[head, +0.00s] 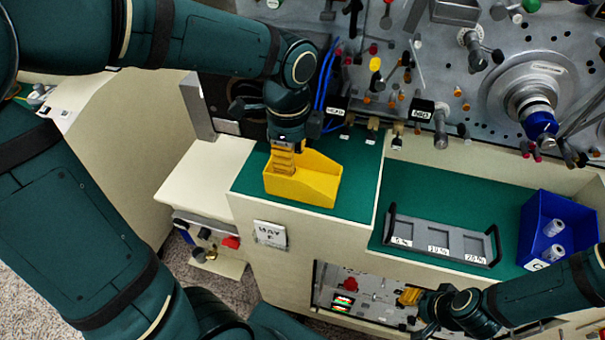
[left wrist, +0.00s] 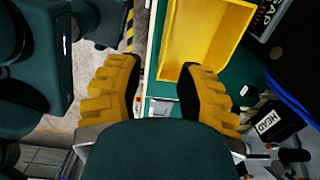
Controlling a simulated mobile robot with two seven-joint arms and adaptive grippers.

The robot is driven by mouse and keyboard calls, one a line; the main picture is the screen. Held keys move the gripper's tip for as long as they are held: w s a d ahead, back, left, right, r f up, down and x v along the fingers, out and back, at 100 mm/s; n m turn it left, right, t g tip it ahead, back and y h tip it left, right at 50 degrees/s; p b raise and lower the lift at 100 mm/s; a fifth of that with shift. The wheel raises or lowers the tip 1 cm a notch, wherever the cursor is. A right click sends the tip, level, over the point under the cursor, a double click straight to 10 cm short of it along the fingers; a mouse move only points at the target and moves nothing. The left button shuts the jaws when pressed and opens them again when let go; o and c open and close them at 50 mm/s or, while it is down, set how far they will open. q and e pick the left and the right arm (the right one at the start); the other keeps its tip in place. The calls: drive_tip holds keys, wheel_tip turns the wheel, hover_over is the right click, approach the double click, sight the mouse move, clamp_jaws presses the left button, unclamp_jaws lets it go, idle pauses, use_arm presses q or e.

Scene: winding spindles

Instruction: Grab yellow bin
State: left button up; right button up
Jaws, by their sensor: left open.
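The yellow bin (head: 315,188) is open-topped and stands upright on the green work surface. My left gripper (head: 283,160) is at the bin's left part, pointing down. In the left wrist view the bin (left wrist: 205,40) shows ahead of the fingers, to the right. The gripper's two ridged yellow fingers (left wrist: 160,95) are wide apart with nothing held. One bin wall lies in line with the gap between them; I cannot tell whether a finger touches it. My right gripper (head: 411,297) is low at the front of the cabinet, with only a little yellow finger showing.
A grey tray (head: 440,237) with labelled compartments lies on the green surface right of the bin. A blue bin (head: 530,225) with white spools stands farther right. A metal panel with pegs, knobs and spindles (head: 530,90) rises behind. Blue cables (head: 325,80) hang behind my left gripper.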

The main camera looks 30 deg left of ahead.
use_arm(q)
hover_over(295, 199)
wheel_tip(295, 199, down, 4)
wheel_tip(295, 199, down, 6)
drive_tip(key=shift+w+f+b, duration=0.1)
drive_tip(key=shift+b, duration=0.55)
clamp_jaws()
